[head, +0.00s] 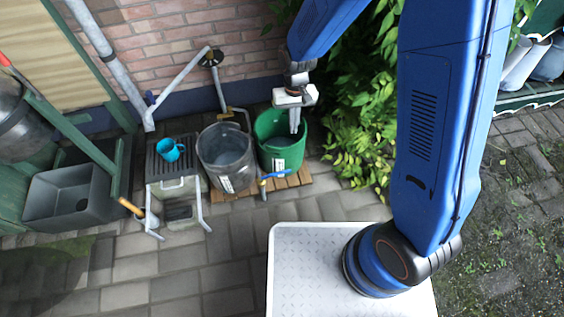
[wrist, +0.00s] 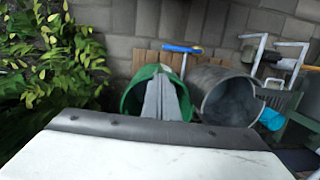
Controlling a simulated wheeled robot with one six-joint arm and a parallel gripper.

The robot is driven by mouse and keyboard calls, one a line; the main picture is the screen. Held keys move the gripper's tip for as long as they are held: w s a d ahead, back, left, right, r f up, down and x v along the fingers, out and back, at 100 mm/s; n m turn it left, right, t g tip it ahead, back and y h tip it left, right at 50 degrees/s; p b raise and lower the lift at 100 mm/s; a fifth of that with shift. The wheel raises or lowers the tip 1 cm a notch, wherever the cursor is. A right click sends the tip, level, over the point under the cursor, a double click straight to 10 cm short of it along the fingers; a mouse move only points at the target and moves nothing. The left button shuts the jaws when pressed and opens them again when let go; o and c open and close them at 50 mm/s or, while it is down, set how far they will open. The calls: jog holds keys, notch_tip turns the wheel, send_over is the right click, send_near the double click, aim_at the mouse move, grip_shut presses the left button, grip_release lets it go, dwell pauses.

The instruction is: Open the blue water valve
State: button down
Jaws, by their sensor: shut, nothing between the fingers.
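The blue valve handle (head: 276,174) is a short bar on top of a thin post just in front of the green bucket (head: 282,152). It also shows in the wrist view (wrist: 182,48), beyond the green bucket and lying roughly crosswise. My gripper (head: 295,130) points down over the green bucket, behind the blue handle and apart from it. Its grey fingers are together and empty; in the wrist view the fingers (wrist: 164,98) cover part of the bucket. Whether the fingertips reach below the bucket's rim I cannot tell.
A grey bucket (head: 226,155) stands left of the green one on a wooden pallet (head: 240,195). Leafy plants (head: 357,130) crowd the right. Paving in front is clear.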

jog(key=s+a+f+g, duration=0.1)
jog(key=a+f, duration=0.3)
jog(key=f, duration=0.5)
jog(key=shift+s+a+h, duration=0.2)
jog(key=shift+s+h, duration=0.1)
jog(key=shift+f, duration=0.15)
jog(key=x, duration=0.9)
jog(key=shift+f, duration=0.4)
jog(key=shift+s, duration=0.1)
jog(key=shift+s, duration=0.1)
